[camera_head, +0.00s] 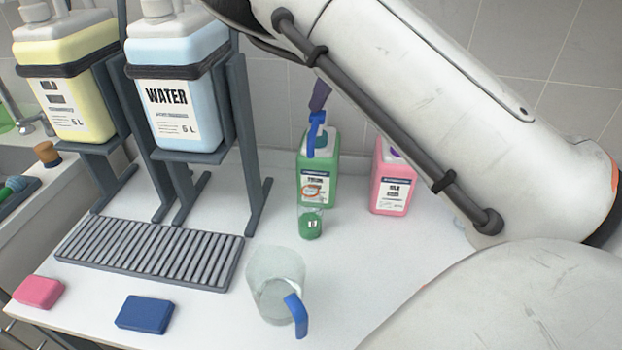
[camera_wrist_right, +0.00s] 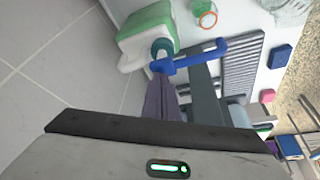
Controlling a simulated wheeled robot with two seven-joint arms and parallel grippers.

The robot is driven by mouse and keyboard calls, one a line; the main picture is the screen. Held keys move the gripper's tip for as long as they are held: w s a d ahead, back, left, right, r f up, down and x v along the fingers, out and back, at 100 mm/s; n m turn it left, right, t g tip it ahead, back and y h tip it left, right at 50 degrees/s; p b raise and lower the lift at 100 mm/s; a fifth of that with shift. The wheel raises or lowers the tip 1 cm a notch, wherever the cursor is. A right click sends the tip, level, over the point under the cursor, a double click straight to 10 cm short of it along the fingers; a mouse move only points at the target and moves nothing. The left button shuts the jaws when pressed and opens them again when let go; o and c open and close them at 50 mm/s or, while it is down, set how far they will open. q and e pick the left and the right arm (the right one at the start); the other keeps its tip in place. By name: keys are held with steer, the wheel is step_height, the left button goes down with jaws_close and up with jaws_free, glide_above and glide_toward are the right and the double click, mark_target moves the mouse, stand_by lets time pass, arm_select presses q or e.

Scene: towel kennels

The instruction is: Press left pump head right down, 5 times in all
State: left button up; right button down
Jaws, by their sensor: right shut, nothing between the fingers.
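The green bottle (camera_head: 317,170) with a blue pump head (camera_head: 317,128) stands at the back of the white table, left of the pink bottle (camera_head: 392,185). My right gripper (camera_head: 319,97) is shut and empty, its purple fingers pointing down at the top of the blue pump head. In the right wrist view, the purple fingers (camera_wrist_right: 163,92) end right at the blue pump head (camera_wrist_right: 185,61), and the green bottle (camera_wrist_right: 147,30) is beyond. I cannot tell for sure whether they touch. The pink bottle's top is partly hidden by my arm. My left gripper is out of view.
A small glass with green contents (camera_head: 311,226) stands before the green bottle. A clear jug with a blue handle (camera_head: 275,270) is nearer. A slatted drain rack (camera_head: 150,252), blue sponge (camera_head: 145,313), pink sponge (camera_head: 39,292) and large water canister (camera_head: 178,95) are left.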

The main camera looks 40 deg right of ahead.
mark_target(320, 113)
steer(key=shift+f+b, duration=1)
steer(key=shift+f, duration=0.55)
steer(key=shift+r, duration=0.1)
steer(key=shift+r+p, duration=1.65)
steer(key=shift+r, duration=0.45)
steer(key=shift+r, duration=0.1)
step_height(320, 113, up, 4)
steer(key=p, duration=0.3)
steer(key=shift+r, duration=0.9)
